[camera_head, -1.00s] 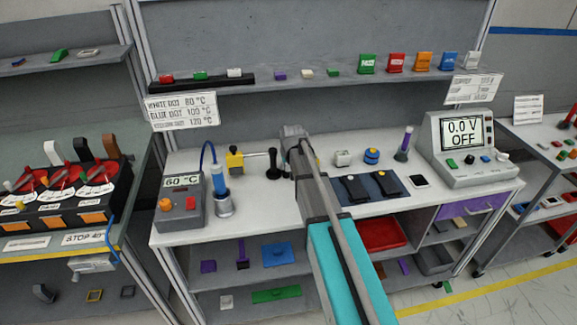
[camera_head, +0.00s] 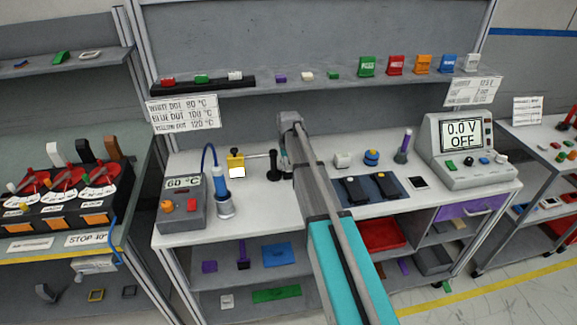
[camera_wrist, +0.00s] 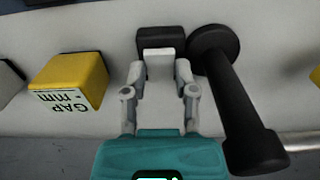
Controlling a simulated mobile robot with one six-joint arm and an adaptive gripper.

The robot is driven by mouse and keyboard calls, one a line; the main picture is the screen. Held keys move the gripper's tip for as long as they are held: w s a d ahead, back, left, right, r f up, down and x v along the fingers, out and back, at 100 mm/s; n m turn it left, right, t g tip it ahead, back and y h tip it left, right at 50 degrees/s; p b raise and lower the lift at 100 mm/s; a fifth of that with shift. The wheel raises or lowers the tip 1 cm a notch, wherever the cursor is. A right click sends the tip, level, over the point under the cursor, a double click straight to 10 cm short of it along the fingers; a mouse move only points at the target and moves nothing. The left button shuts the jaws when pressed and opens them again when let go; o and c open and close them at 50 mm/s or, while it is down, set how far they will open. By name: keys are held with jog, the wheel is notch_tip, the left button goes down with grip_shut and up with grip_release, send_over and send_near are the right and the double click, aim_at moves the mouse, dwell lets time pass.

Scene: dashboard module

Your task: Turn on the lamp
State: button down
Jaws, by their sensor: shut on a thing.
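My gripper (camera_wrist: 160,82) appears in the wrist view with its two grey fingers closed on a light grey piece (camera_wrist: 160,64). This piece stands against a small black block (camera_wrist: 160,38). A black post with a round foot (camera_wrist: 214,48) stands close beside the right finger; it also shows in the head view (camera_head: 272,166). In the head view my gripper (camera_head: 286,158) is low at the back of the bench, just right of the post, and my arm hides what it holds. No lamp can be identified with certainty.
A yellow block marked GAP mm (camera_wrist: 68,80) stands left of my fingers in the wrist view. The head view shows a yellow box (camera_head: 236,160), a 60 °C unit (camera_head: 182,205), black devices on a dark mat (camera_head: 370,188), and a meter reading 0.0 V OFF (camera_head: 462,150).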

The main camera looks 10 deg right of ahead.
jog(key=shift+c, duration=2)
grip_release()
jog(key=shift+s, duration=0.1)
jog(key=shift+s+f+t+b, duration=0.15)
jog(key=shift+s+t+b, duration=0.15)
jog(key=shift+t, duration=0.8)
jog(key=shift+s+t+b, duration=0.15)
jog(key=shift+t+b, duration=0.45)
jog(key=shift+t, duration=0.6)
jog(key=shift+r+p, duration=0.55)
jog(key=shift+p, duration=0.05)
jog(key=p+v, duration=1.2)
jog(key=v, duration=0.1)
jog(key=s+a+f+g, duration=0.1)
jog(key=s+g, duration=0.1)
jog(key=s, duration=0.9)
jog(key=s+a+f+g+b, duration=0.1)
jog(key=s+a+g, duration=0.1)
jog(key=s, duration=0.9)
jog(key=shift+f+g, duration=0.2)
jog(key=shift+g, duration=0.1)
jog(key=shift+s, duration=0.1)
